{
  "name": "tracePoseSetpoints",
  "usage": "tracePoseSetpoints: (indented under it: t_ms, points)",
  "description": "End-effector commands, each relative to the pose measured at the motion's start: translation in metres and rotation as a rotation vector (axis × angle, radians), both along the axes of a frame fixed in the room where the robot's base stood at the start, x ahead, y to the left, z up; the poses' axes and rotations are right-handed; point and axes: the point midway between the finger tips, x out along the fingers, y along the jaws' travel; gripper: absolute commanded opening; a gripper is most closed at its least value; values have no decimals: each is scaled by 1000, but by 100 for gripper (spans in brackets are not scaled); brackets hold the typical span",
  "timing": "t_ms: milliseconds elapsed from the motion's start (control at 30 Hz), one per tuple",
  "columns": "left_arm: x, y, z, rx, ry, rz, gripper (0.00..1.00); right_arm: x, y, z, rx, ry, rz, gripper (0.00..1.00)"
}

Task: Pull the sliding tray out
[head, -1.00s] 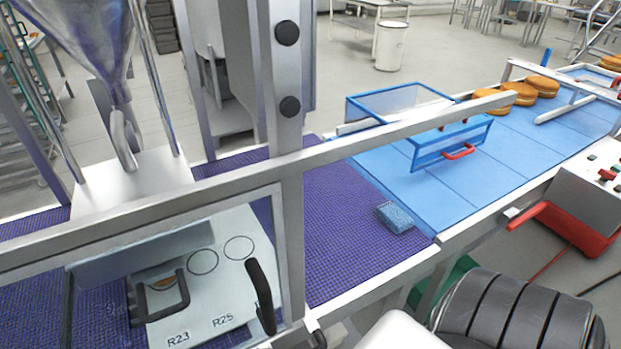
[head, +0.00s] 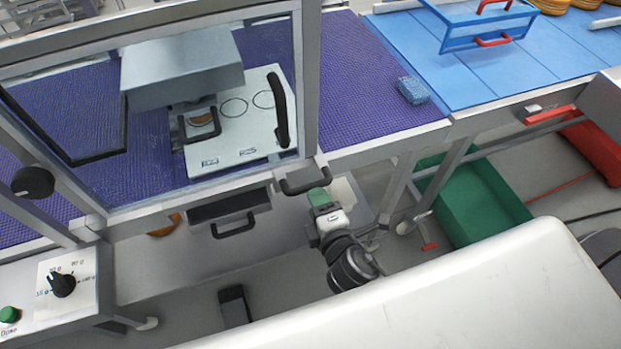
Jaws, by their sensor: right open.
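Below the purple conveyor, a grey front panel holds a dark drawer-like front (head: 230,204) with a dark bar handle (head: 233,225); this may be the sliding tray, but I cannot be sure. A second dark handle (head: 305,180) sticks out from the frame to its right. My right gripper (head: 319,196), with a green part at its tip, is open just below and right of that second handle. I cannot tell whether it touches the handle. My left gripper is not in view.
Above, a white plate (head: 250,135) with circles lies on the purple conveyor (head: 365,100), behind a framed guard with a black handle (head: 279,110). A blue sponge (head: 412,90) lies to the right. A green bin (head: 485,200) stands on the floor. A control box (head: 70,285) is at left.

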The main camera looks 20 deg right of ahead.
Motion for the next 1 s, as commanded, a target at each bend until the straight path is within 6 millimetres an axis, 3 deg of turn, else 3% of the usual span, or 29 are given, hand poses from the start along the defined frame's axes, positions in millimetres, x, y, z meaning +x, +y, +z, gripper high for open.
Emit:
tracePoseSetpoints:
  t_ms: [200,400,800,1000]
  points:
    - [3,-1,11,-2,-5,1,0,43,2,-7,2,0,-1,44]
    - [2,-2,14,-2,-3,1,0,68,3,-14,3,1,0,44]
    - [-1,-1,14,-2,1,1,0,76,3,-17,4,2,-1,44]
    - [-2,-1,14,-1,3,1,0,76,3,-17,4,2,0,15]
